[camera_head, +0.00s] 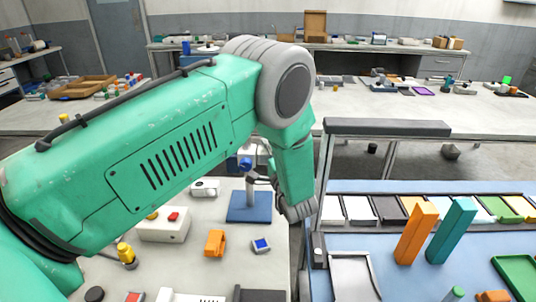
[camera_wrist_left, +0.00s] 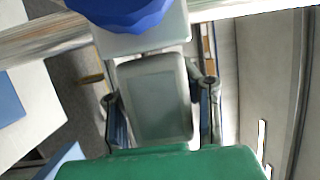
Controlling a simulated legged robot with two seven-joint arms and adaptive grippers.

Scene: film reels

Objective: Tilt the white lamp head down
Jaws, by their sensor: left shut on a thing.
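The white lamp head (camera_wrist_left: 155,100) shows in the left wrist view as a pale block with a grey-green panel, between the two dark fingers of my left gripper (camera_wrist_left: 160,105). A blue knob (camera_wrist_left: 130,10) is at the top of that view. In the head view, the lamp's blue base (camera_head: 250,208) stands on the white table, and its head (camera_head: 240,154) with the blue knob (camera_head: 245,164) is partly hidden behind my green arm. My left gripper (camera_head: 262,174) is beside the lamp head, shut on it. My right gripper is not in view.
On the white table (camera_head: 205,273) are an orange part (camera_head: 215,243), a small blue-faced device (camera_head: 261,245) and a box with a red button (camera_head: 165,224). To the right, a blue bench holds orange (camera_head: 416,233) and teal blocks (camera_head: 452,230). A gap separates the two tables.

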